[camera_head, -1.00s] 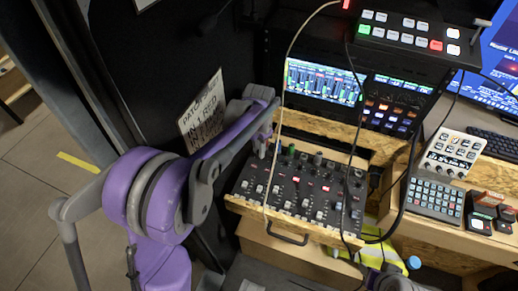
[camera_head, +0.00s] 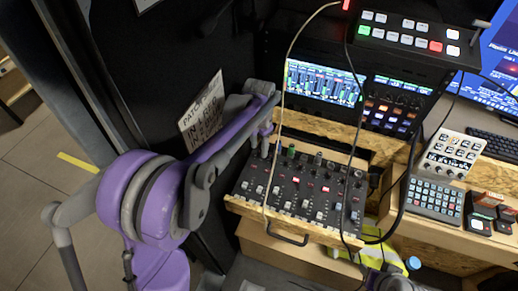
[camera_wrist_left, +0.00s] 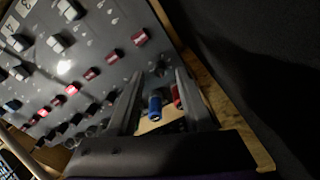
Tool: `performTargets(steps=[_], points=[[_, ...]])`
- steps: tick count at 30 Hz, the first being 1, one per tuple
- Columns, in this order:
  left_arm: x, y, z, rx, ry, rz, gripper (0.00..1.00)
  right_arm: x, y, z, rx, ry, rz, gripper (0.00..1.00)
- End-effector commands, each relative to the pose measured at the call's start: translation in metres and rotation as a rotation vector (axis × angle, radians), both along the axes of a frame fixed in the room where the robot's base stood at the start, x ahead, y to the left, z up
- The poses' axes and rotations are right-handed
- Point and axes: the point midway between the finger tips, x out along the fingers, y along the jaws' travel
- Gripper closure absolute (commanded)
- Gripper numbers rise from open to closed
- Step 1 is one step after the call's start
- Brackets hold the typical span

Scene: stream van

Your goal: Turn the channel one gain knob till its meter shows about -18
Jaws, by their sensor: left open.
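The mixing desk (camera_head: 300,200) lies on a wooden shelf, with knobs along its far edge and faders nearer. My left gripper (camera_head: 262,146) is above its far left corner. In the left wrist view the gripper (camera_wrist_left: 157,88) is open, pointing down at the desk. A blue knob (camera_wrist_left: 155,107) shows between its fingers, with a red knob (camera_wrist_left: 177,97) beside it, close to the right finger. I cannot tell whether a finger touches either knob. No knob label is readable here. The meter screen (camera_head: 322,82) shows several coloured bars; its figures are too small to read.
A loose cable (camera_head: 283,100) hangs across the screen and desk. A handwritten note (camera_head: 202,112) is behind my left arm. A lit button panel (camera_head: 393,105) stands right of the screen. Small control pads (camera_head: 435,198) sit on the right shelf. A dark wall (camera_wrist_left: 260,60) is beside the desk.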

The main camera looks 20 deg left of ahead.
Motion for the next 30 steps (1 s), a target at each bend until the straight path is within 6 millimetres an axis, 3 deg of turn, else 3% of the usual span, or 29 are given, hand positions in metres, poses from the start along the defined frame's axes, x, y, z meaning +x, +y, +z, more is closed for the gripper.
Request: performTargets(steps=[6, 13, 30], points=[[0.0, 0.0, 0.047, 0.0, 0.0, 0.0, 0.49, 0.001, 0.0, 0.005, 0.0, -0.002, 0.0, 0.56], [0.0, 0.0, 0.081, 0.0, 0.0, 0.0, 0.49, 0.001, 0.0, 0.008, 0.0, -0.003, 0.0, 0.56], [0.0, 0.0, 0.089, 0.0, 0.0, 0.0, 0.49, 0.001, 0.0, 0.008, 0.0, -0.003, 0.0, 0.56]])
